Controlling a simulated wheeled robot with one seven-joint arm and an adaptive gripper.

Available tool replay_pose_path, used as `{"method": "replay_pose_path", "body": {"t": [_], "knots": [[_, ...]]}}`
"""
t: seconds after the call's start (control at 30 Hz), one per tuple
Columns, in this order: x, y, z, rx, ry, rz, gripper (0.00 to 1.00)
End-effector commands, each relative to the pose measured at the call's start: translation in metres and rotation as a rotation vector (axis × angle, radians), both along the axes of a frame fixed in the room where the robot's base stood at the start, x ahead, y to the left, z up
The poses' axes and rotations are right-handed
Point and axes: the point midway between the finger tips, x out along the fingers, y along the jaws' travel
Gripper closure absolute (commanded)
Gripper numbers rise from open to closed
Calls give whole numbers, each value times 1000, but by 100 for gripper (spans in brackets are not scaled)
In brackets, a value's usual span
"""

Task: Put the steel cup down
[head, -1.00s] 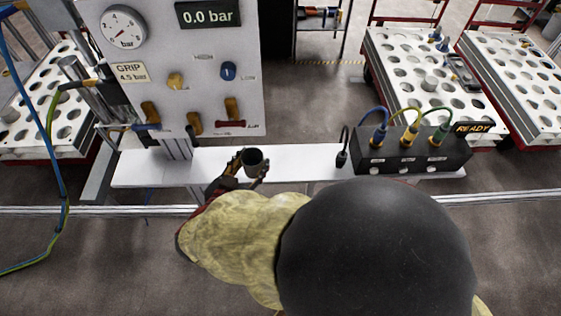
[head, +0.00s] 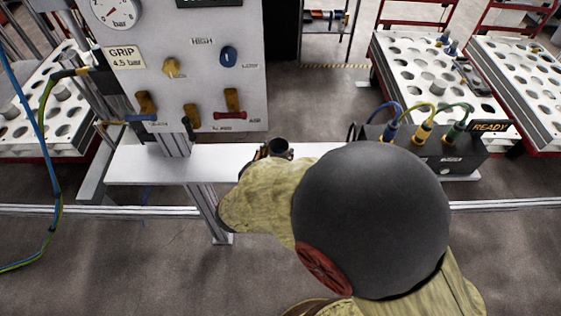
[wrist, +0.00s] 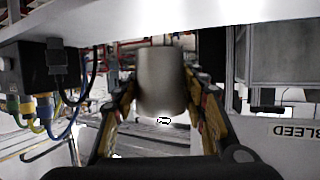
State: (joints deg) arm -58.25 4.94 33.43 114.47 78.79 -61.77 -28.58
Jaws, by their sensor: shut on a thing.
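The steel cup (head: 279,146) is a small grey cylinder with a dark open mouth, upright in the head view. My gripper (head: 267,153) is shut on it, mostly hidden behind my own arm. In the wrist view, which looks upside down, the cup (wrist: 162,75) sits between the two fingers of my gripper (wrist: 163,90), one on each side. The white shelf (head: 215,160) runs under the cup in the head view. My arm hides the cup's lower part there, so I cannot tell whether it touches the shelf.
A grey panel (head: 245,65) with knobs and levers stands behind the shelf's left part. A black box (head: 455,166) with blue, yellow and green cables and a READY display is at the shelf's right. The shelf left of the cup is bare. Trolleys with holed white tops stand behind.

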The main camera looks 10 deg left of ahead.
Motion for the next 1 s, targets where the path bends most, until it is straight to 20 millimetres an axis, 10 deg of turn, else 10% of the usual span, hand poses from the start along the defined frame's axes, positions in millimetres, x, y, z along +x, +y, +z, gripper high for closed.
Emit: {"method": "replay_pose_path", "body": {"t": [0.9, 0.93, 1.0], "knots": [[11, -4, -47, 0, 0, 0, 84], [11, -4, -46, 0, 0, 0, 56], [11, -4, -46, 0, 0, 0, 52]]}}
